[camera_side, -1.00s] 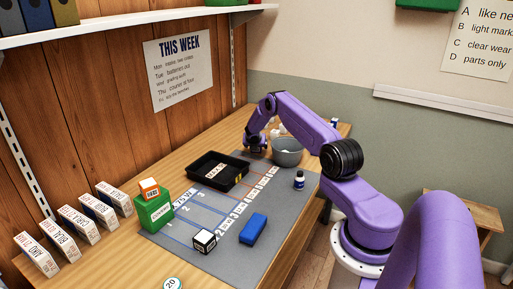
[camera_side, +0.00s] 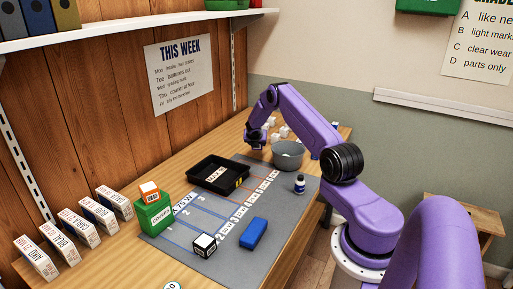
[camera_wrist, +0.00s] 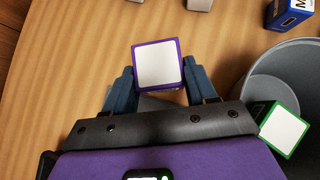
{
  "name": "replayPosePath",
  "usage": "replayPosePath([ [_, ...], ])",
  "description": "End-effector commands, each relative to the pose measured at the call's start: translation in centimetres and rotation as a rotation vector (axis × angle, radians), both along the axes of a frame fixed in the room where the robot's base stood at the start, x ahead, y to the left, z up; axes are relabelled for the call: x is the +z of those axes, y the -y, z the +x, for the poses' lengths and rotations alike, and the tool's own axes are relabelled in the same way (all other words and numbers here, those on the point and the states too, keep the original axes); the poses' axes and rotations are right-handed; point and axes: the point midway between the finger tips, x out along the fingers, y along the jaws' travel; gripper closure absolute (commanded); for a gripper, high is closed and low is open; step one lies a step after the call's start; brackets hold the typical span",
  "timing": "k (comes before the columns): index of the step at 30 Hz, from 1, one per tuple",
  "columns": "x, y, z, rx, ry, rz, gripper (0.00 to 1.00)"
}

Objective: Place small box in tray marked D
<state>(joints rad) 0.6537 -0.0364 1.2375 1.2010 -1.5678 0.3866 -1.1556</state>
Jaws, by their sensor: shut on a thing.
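A small white-topped box with a purple edge (camera_wrist: 157,60) sits between the two fingers of my gripper (camera_wrist: 160,72) in the wrist view. The fingers press on its left and right sides. In the side view my gripper (camera_side: 256,142) is above the far part of the table, left of the grey bowl; the held box is too small to make out there. A black tray (camera_side: 203,181) lies on the grey mat nearer the camera, with a white label inside. I cannot read a D on it.
The grey bowl (camera_side: 288,158) stands close right of my gripper. Small white boxes (camera_side: 283,131) lie behind.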

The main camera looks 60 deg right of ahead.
Motion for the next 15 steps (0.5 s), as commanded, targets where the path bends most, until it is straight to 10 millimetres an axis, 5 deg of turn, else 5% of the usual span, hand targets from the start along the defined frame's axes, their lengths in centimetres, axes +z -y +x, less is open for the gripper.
replayPosePath([
  [10, 5.4, -2.9, -3.3, 0.001, 0.002, -0.001, 0.8],
  [15, 6.5, -4.8, -5.5, 0.002, -0.001, 0.0, 0.8],
])
